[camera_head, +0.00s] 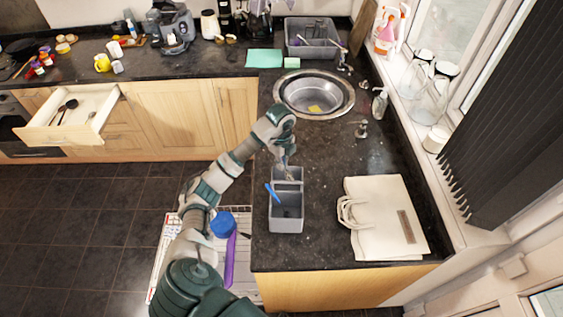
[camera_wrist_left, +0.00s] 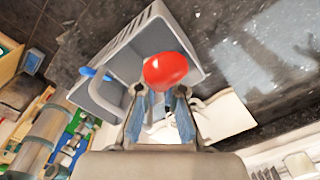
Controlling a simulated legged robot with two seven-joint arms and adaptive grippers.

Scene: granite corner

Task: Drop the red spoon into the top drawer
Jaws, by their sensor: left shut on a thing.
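The red spoon shows in the left wrist view as a rounded red bowl (camera_wrist_left: 166,70) between and beyond the fingertips of my left gripper (camera_wrist_left: 160,102). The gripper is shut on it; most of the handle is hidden. In the head view my left gripper (camera_head: 286,166) points down at the far end of a grey utensil caddy (camera_head: 286,225) on the dark counter. The spoon cannot be made out there. The top drawer (camera_head: 66,133) stands pulled open at the far left, with a few dark utensils inside. My right gripper is not in view.
A blue-handled utensil (camera_head: 272,194) leans in the caddy. A cream bag (camera_head: 384,218) lies to its right. A sink (camera_head: 314,94) and a grey dish rack (camera_head: 312,40) are behind. The dark tiled floor (camera_head: 90,200) is open before the drawer.

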